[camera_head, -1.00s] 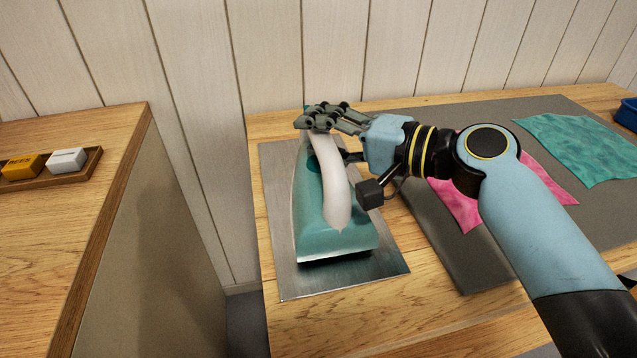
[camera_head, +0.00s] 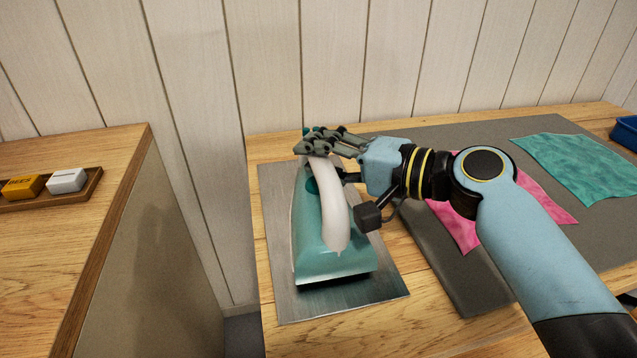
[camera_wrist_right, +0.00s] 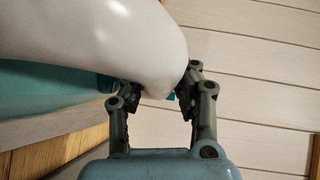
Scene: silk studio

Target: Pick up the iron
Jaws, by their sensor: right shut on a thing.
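The iron has a teal body (camera_head: 332,262) and a curved white handle (camera_head: 332,205). It stands on a grey metal plate (camera_head: 375,293) at the left end of the wooden table, and I see no clear gap under it. My right gripper (camera_head: 325,152) reaches in from the right and is shut on the far end of the handle. In the right wrist view the white handle (camera_wrist_right: 110,40) lies between the two fingers (camera_wrist_right: 155,90). My left gripper is not in view.
A grey mat (camera_head: 440,260) with a pink cloth (camera_head: 465,232) and a teal cloth (camera_head: 575,165) lies to the right. A blue bin (camera_head: 626,131) is at the right edge. A separate counter (camera_head: 60,260) on the left holds a small tray (camera_head: 95,182) with two blocks. A panelled wall stands behind.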

